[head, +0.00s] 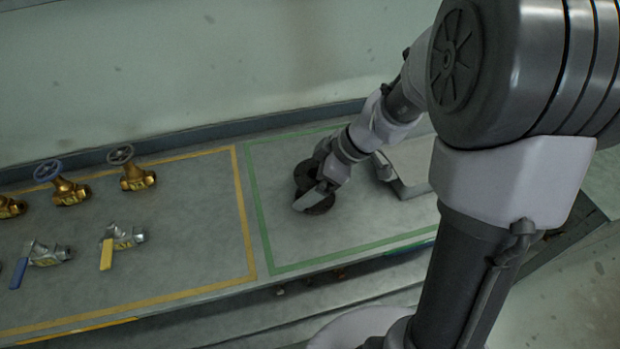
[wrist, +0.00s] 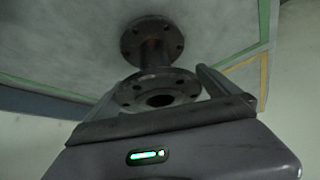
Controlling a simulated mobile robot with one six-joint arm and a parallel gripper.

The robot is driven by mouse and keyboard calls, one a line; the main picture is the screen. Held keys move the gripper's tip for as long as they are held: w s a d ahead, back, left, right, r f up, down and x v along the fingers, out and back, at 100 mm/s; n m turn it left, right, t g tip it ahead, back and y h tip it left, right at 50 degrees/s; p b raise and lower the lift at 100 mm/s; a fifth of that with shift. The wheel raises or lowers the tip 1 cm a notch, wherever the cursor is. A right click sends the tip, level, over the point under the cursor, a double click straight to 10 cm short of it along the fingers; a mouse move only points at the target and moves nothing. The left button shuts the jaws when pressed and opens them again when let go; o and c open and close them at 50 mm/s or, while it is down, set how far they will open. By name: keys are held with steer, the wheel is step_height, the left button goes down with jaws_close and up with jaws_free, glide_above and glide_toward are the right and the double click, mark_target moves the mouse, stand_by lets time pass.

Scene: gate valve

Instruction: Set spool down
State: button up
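The spool (wrist: 153,56) is a dark metal pipe with a round, bolt-holed flange at each end. In the head view, the spool (head: 303,172) is in the green-outlined area, partly hidden by my gripper. It looks upright, its far flange against or very near the bench top in the wrist view; I cannot tell if there is a small gap. My gripper (head: 308,199) reaches it from the upper right. In the wrist view, my gripper's (wrist: 155,82) fingers are spread on either side of the near flange. A gap shows between the right finger and the pipe neck.
A pale grey block-like object (head: 405,165) stands right of the spool, partly behind my arm. Left of it, a yellow-outlined area (head: 240,205) holds brass wheel valves (head: 132,172) and lever valves (head: 122,240). The green area's (head: 275,240) front left is clear. A wall runs behind.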

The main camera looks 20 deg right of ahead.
steer(key=shift+r, duration=0.15)
steer(key=a+p+v, duration=0.1)
steer(key=p+v, duration=0.3)
steer(key=v, duration=0.8)
steer(key=s+a+r+m+t+h+b, duration=0.1)
steer(key=s+a+r+m+h, duration=0.1)
steer(key=s+m, duration=0.5)
steer(key=s+a+r+m+t+h+b, duration=0.1)
steer(key=s+a+r+m, duration=0.2)
steer(key=s+a+m, duration=0.2)
steer(key=s+m, duration=0.3)
steer(key=m, duration=0.1)
steer(key=shift+s+a+r+m+t+h, duration=0.15)
steer(key=shift+a+r+m+t+h, duration=0.15)
steer(key=shift+a+m+t+h, duration=0.1)
